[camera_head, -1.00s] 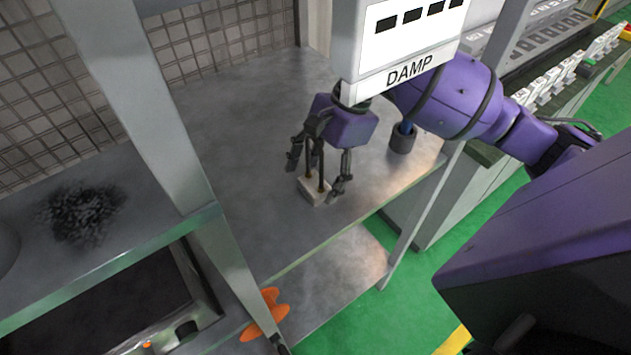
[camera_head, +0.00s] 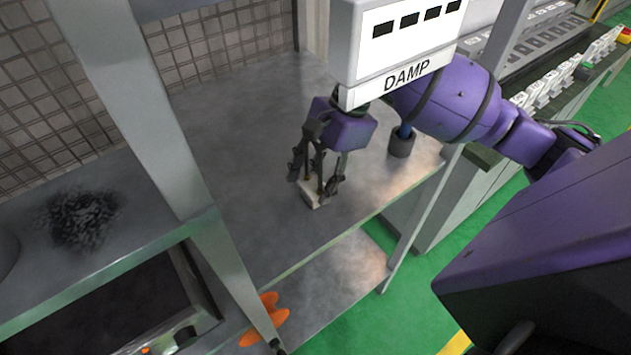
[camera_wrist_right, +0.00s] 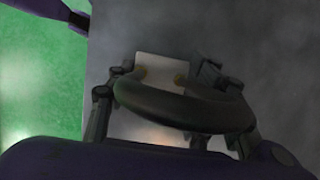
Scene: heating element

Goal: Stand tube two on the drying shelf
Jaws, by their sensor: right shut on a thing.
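A heating tube, a dark bent tube (camera_wrist_right: 180,108) with a pale block (camera_head: 315,196) at its lower end, stands on the grey metal shelf (camera_head: 240,120); I take it for tube two, though no number shows. My right gripper (camera_head: 317,182) points down over it and is shut on the tube, fingers on either side above the block. In the right wrist view the pale block (camera_wrist_right: 158,67) shows brass-coloured spots beyond the curved tube. Fingers partly hide the tube in the head view. My left gripper is out of view.
A white box marked DAMP (camera_head: 408,50) hangs in front of the shelf's upper right. A dark cup (camera_head: 401,145) with something blue stands to the right. Grey posts (camera_head: 150,110) cross the view. An orange thing (camera_head: 265,322) lies low. The shelf left of my gripper is clear.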

